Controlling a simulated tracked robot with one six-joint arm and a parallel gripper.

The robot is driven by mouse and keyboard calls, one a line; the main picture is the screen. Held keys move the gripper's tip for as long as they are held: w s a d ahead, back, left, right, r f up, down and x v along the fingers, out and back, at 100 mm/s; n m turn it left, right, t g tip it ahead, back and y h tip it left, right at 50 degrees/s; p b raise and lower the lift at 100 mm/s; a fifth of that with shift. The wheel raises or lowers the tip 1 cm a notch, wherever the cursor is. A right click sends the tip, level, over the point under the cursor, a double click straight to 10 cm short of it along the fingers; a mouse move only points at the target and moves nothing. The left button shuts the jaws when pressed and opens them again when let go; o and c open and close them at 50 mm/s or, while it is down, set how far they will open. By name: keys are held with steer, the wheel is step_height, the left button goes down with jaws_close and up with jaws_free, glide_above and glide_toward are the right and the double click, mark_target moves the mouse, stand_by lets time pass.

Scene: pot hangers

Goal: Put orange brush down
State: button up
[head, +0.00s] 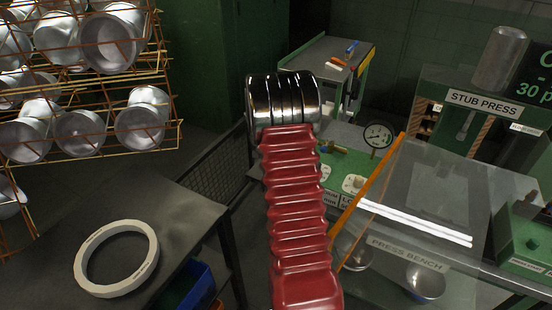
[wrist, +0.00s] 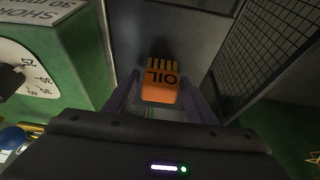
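The orange brush (wrist: 160,92) shows in the wrist view, with "OIL" upside down on its block and yellowish bristles pointing up the picture. My gripper (wrist: 160,95) has one finger against each side of the block, and it is shut on the brush. In the head view my red ribbed arm and its metal end fill the middle. The gripper and the held brush are hidden there.
A dark table (head: 185,220) with a white ring (head: 88,270) stands at lower left. A rack of metal pots (head: 80,130) is above it. The press bench (head: 410,258) with a gauge (head: 379,135) is at right. A far table (head: 318,60) holds small blue and orange-red items.

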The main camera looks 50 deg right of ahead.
steer(key=shift+o, duration=0.7)
steer(key=shift+r, duration=0.2)
steer(key=v, duration=1.2)
steer(key=shift+a, duration=0.1)
